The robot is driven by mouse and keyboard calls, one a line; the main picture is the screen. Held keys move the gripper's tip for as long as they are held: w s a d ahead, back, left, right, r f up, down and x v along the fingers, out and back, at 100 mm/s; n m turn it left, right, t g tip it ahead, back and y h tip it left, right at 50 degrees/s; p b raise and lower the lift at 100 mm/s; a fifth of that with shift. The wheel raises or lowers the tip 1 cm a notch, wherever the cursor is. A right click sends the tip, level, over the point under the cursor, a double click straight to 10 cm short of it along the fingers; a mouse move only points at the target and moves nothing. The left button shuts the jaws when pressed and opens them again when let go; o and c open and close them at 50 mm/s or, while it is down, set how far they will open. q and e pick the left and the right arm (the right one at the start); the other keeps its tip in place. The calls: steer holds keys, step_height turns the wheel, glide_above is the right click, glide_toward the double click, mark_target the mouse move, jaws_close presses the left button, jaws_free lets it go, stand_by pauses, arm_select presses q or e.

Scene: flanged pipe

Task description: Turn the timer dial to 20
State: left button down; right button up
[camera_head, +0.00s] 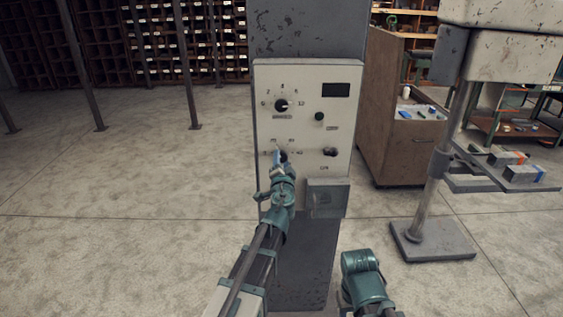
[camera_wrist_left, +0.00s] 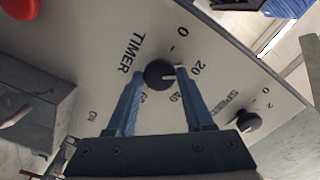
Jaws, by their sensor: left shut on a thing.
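The timer dial (camera_wrist_left: 160,74) is a small black round knob with a white pointer mark, beside the printed word TIMER in the left wrist view. Its mark faces roughly toward the printed 20; the exact angle is hard to read. My left gripper (camera_wrist_left: 157,76) has its two blue fingers on opposite sides of the dial, shut on it. In the head view the left gripper (camera_head: 280,156) reaches the lower left of the pale control panel (camera_head: 304,80) and covers part of the dial. My right gripper's fingers do not show; only a teal part of that arm is at the bottom.
A speed dial (camera_wrist_left: 247,120) with its own scale sits above the timer dial on the panel. A brown cabinet (camera_head: 390,150) and a grey stand (camera_head: 432,242) are farther right.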

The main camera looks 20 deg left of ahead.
arm_select(q)
steer(key=shift+m, duration=0.6)
steer(key=shift+c, duration=1.4)
jaws_free()
steer(key=shift+s, duration=0.1)
